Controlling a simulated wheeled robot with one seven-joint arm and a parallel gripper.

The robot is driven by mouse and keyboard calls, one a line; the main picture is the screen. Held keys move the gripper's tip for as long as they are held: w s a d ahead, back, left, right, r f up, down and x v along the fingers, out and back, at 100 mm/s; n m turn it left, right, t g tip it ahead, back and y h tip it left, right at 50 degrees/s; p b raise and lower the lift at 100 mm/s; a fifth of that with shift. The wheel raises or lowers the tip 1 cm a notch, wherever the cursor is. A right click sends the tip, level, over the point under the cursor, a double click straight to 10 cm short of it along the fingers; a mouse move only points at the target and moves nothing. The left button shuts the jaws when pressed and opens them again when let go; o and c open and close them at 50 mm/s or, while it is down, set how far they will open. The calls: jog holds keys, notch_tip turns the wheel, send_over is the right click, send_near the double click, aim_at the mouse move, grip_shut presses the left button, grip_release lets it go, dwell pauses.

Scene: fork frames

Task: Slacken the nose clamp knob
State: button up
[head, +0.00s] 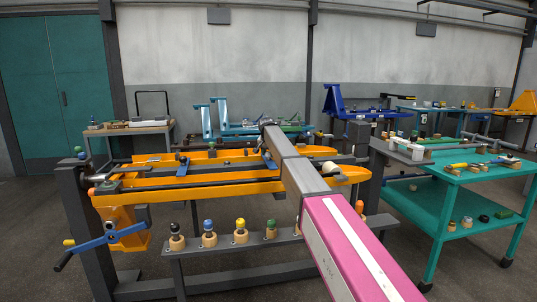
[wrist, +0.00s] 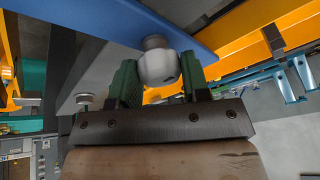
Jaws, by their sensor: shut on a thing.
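In the wrist view, a pale grey rounded knob (wrist: 157,67) sits on a short stem beside a blue bar (wrist: 185,32). My gripper (wrist: 158,75) has its two green fingers on either side of the knob and is shut on it. The far side of the knob is hidden, and I cannot read any label on it. In the head view, my pink and grey arm reaches over the orange fork frame (head: 235,188); its far end hides the held knob and most of the gripper.
Knobs in several colours, one of them yellow (head: 240,224), stand on a rail along the frame's front. A blue crank handle (head: 97,243) juts out at the front left. A teal trolley (head: 465,183) with tools stands at right. Open floor lies around them.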

jog(key=n+y, duration=0.2)
jog(key=n, duration=0.2)
jog(key=shift+d+n, duration=0.1)
jog(key=shift+n, duration=0.3)
jog(key=n+g+y, duration=0.1)
jog(key=n, duration=0.3)
jog(key=shift+w, duration=0.1)
jog(key=n, duration=0.2)
jog(key=n+g+y, duration=0.1)
jog(key=n, duration=0.2)
jog(key=shift+g+y, duration=0.3)
jog(key=shift+n+g, duration=0.8)
jog(key=shift+n, duration=1.2)
jog(key=o, duration=0.9)
jog(key=shift+o, duration=0.2)
jog(key=v, duration=1)
jog(key=shift+d+r, duration=0.3)
jog(key=shift+d, duration=0.1)
